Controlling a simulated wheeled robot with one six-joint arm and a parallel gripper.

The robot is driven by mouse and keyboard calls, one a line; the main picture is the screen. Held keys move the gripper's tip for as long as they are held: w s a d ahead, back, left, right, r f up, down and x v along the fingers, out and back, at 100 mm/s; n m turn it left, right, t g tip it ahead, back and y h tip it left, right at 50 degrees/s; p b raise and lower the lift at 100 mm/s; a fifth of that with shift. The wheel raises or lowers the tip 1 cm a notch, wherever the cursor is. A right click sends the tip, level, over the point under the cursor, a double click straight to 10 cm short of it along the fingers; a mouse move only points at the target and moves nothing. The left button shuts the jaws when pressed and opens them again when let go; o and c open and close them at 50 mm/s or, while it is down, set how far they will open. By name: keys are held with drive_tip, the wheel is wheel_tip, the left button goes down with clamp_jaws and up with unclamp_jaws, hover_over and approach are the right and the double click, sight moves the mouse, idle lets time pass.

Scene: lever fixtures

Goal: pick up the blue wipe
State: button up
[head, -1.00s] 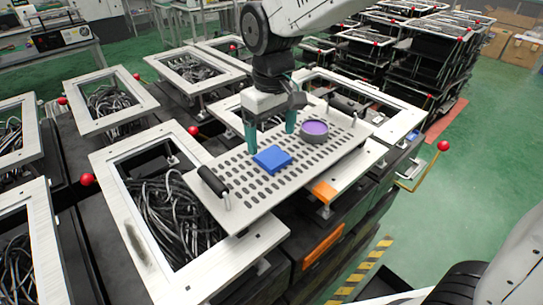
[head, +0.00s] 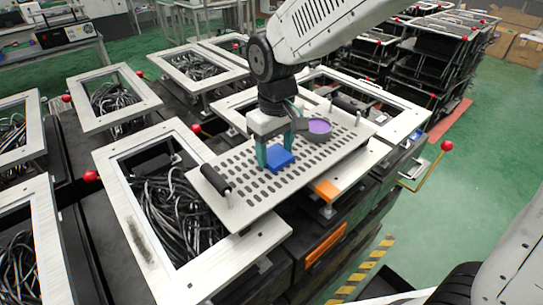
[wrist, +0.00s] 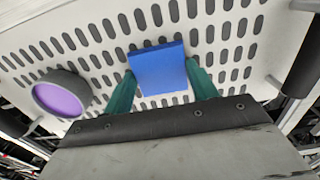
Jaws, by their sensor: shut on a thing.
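The blue wipe (head: 280,159) is a flat blue square at the perforated white plate (head: 240,196). My gripper (head: 276,154) is down over it, with one green finger at each side. In the wrist view the blue wipe (wrist: 158,66) sits between the two green fingertips, and my gripper (wrist: 161,74) is shut on it. I cannot tell whether the wipe touches the plate or is slightly above it.
A dark round dish with a purple inside (head: 319,127) stands on the plate close to my gripper. A black handle (head: 215,179) is at the plate's near left end. Frames full of cables and red-knobbed levers (head: 447,145) surround the plate.

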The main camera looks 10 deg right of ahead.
sight(276, 157)
drive_tip(key=shift+r, duration=0.5)
drive_tip(key=r, duration=0.2)
drive_tip(key=shift+s+r, duration=0.3)
drive_tip(key=shift+r, duration=0.05)
drive_tip(key=s+d+r, duration=0.1)
drive_tip(key=s+d, duration=0.3)
drive_tip(key=s, duration=1.1)
drive_tip(key=shift+r, duration=0.15)
